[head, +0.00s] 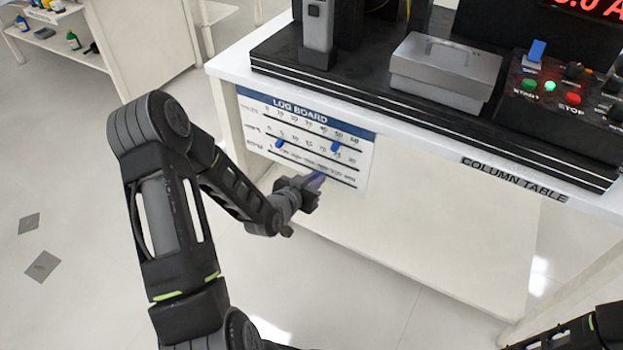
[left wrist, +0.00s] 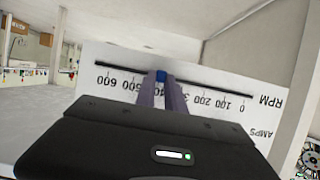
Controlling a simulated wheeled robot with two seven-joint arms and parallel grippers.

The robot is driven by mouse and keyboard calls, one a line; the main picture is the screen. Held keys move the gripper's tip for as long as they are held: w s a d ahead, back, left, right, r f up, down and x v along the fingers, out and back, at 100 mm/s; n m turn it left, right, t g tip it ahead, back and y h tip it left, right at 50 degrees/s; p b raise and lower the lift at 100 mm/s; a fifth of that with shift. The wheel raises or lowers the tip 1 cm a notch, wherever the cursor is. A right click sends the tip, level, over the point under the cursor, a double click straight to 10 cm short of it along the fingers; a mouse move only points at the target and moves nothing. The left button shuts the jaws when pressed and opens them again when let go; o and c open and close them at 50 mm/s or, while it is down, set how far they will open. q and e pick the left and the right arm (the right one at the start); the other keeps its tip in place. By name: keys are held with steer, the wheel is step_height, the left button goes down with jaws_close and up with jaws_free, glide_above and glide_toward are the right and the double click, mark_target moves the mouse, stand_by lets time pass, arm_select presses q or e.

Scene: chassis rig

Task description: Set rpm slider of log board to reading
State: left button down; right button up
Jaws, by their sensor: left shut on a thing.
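The log board (head: 352,175) hangs on the front of the column table and has three scale lines. Blue sliders (head: 335,146) sit on the upper lines. My left gripper (head: 314,182) is at the lowest line, the RPM scale. In the left wrist view the fingers (left wrist: 163,92) are shut on the blue rpm slider (left wrist: 161,76). The RPM scale (left wrist: 215,84) appears upside down there, with 0 on the right and 600 on the left. The slider stands between the 400 and 200 labels; the fingers hide part of the numbers there.
The column table (head: 420,122) carries a grey lidded box (head: 445,68) and a control panel with START and STOP buttons (head: 550,88). A red display (head: 590,8) is cut off at the top, its full reading not visible. A shelf with bottles (head: 50,38) stands at upper left.

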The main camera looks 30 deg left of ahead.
arm_select(q)
steer(key=c, duration=1.4)
jaws_free()
steer(key=p+v, duration=0.1)
steer(key=v, duration=0.6)
steer(key=shift+s, duration=0.35)
steer(key=shift+r, duration=0.15)
